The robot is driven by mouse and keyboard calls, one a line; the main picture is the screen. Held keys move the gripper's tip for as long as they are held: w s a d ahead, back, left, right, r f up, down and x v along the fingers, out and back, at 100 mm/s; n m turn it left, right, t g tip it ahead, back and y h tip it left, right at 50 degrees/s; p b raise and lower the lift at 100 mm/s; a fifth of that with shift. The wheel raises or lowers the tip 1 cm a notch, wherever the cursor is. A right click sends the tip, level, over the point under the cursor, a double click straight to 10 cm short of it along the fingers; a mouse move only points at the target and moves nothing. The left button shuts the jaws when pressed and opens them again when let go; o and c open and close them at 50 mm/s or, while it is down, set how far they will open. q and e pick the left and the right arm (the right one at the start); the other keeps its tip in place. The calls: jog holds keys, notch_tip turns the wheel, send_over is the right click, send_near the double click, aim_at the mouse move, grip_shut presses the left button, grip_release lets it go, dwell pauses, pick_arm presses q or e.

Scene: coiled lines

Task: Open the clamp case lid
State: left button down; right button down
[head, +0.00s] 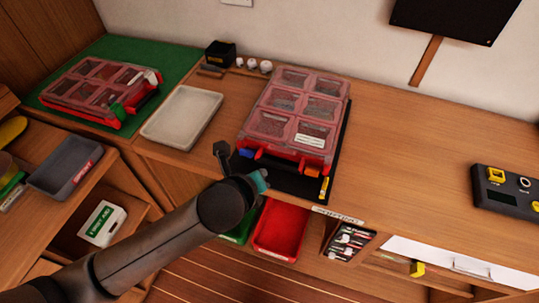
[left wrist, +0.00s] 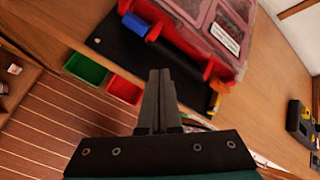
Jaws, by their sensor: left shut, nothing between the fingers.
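A red case (head: 318,150) with a clear, windowed lid (head: 290,102) lies on a black mat (head: 307,190); the lid looks shut. A blue latch (head: 246,153) is at its front left, and it also shows in the left wrist view (left wrist: 135,25). An orange piece (left wrist: 219,87) is at its front right corner. A dark handle bar (left wrist: 180,56) runs along the front between them. My left gripper (left wrist: 160,72) is shut and empty, just in front of the handle. In the head view its fingers are hard to make out against the mat. My right gripper is not in view.
A similar red case (head: 100,90) with a green latch lies on a green mat (head: 178,72) at left. A pale tray (head: 182,116) stands between the cases. Red (head: 281,230) and green bins sit below the front edge. The counter to the right is clear up to a dark box (head: 508,190).

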pick_arm(q)
notch_tip(320, 180, up, 4)
jog(key=m+t, duration=0.1)
jog(key=m, duration=0.7)
jog(key=shift+h, duration=0.3)
jog(key=x, duration=0.3)
jog(key=b+x, duration=0.1)
jog(key=x, duration=0.5)
jog(key=shift+s+d+f+b, duration=0.1)
jog(key=shift+d+f+b, duration=0.05)
jog(key=shift+d+b, duration=0.3)
